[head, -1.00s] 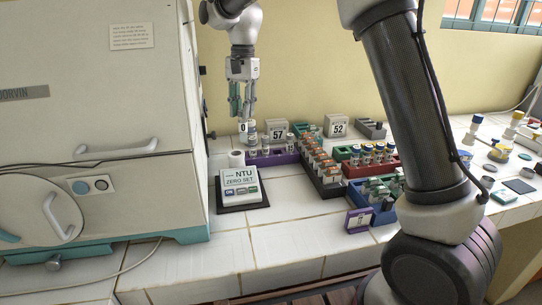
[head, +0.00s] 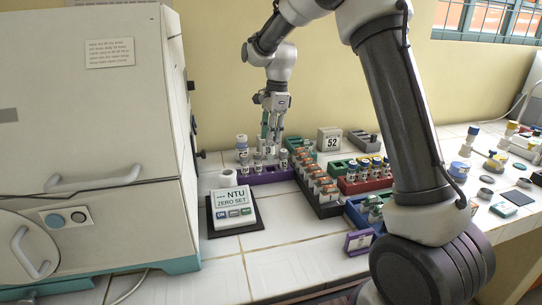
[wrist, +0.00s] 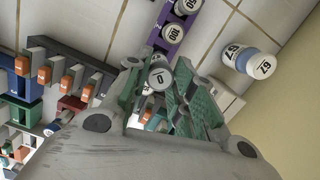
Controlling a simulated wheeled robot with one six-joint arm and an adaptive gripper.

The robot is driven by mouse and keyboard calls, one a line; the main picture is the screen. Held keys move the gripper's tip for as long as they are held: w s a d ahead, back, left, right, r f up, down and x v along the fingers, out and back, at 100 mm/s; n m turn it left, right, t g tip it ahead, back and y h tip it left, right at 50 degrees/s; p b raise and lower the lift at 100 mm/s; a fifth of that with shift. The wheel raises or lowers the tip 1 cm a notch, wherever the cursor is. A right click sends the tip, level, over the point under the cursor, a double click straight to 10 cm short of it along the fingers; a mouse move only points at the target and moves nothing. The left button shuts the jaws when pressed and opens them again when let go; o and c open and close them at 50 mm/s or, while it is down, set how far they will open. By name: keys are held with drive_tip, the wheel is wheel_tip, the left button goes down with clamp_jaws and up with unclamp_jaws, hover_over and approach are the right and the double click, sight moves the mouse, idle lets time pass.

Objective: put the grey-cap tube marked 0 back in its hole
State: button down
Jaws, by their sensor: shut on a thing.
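The tube marked 0 (wrist: 160,77) has a grey cap and is held between the green-padded fingers of my gripper (wrist: 158,95), which is shut on it. In the head view my gripper (head: 271,136) points down over the purple rack (head: 268,178); the held tube is largely hidden there among the fingers. The purple rack also shows in the wrist view (wrist: 157,39), with two other grey-capped tubes, one marked 100 (wrist: 172,33). Whether the held tube's lower end is in a hole or above it cannot be told.
A blue-banded vial (wrist: 248,62) stands beside the purple rack, also in the head view (head: 242,142). A rack of orange-capped tubes (head: 320,185) and a red rack (head: 364,184) stand right. The NTU meter (head: 234,210) is in front. A 52 sign (head: 330,139) stands behind.

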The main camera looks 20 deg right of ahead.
sight(270, 162)
drive_tip(key=shift+f, duration=2.75)
drive_tip(key=shift+f, duration=0.25)
drive_tip(key=c, duration=1.2)
unclamp_jaws()
wheel_tip(270, 162, up, 13)
drive_tip(key=d, duration=0.1)
drive_tip(key=s+d+r+n+t, duration=0.1)
drive_tip(key=s+d+r+n, duration=0.4)
drive_tip(key=s, duration=0.5)
drive_tip(key=s+d+n+t, duration=0.1)
drive_tip(key=s+d+n, duration=0.2)
drive_tip(key=s, duration=0.5)
drive_tip(key=s+d+f+n+t+h, duration=0.1)
drive_tip(key=s+n, duration=0.3)
drive_tip(key=s, duration=0.5)
drive_tip(key=s+d+f+n+t, duration=0.1)
drive_tip(key=s+d+n, duration=0.2)
drive_tip(key=s, duration=0.6)
drive_tip(key=shift+d+f+n+t, duration=0.3)
drive_tip(key=shift+d+n, duration=0.1)
drive_tip(key=shift+d, duration=0.45)
drive_tip(key=shift+r, duration=0.1)
